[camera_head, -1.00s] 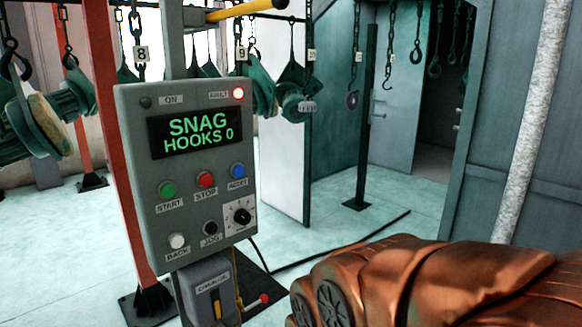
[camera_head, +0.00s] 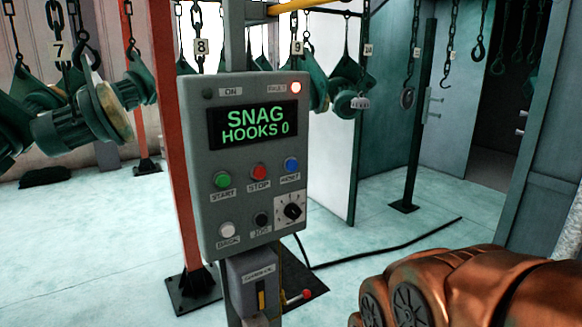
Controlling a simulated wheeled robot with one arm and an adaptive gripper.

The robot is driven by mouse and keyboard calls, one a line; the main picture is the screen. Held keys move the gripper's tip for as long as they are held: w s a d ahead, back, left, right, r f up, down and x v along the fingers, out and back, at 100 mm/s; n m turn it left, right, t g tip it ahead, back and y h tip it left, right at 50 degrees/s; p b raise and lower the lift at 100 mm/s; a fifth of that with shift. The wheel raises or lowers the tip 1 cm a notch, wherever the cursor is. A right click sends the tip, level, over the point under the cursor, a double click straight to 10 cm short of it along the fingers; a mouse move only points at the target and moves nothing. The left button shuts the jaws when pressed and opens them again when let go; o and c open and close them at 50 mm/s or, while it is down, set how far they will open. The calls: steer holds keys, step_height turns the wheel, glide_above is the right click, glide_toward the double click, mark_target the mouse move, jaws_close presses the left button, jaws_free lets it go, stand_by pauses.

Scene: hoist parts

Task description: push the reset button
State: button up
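The reset button (camera_head: 291,165) is a blue round button on the right of the grey control panel (camera_head: 200,150), with a blurred label under it. It sits right of the red stop button (camera_head: 259,172) and the green start button (camera_head: 222,180). The panel's screen (camera_head: 252,125) reads "SNAG HOOKS 0". A copper-coloured part of my arm fills the lower right corner, apart from the panel. My gripper's fingers are not in view.
A red post (camera_head: 176,130) stands left of the panel. Hooks and green parts hang on chains behind it. A lower box (camera_head: 252,280) with a small red-tipped lever (camera_head: 307,294) sits under the panel. A black cable (camera_head: 390,245) crosses the floor to the right.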

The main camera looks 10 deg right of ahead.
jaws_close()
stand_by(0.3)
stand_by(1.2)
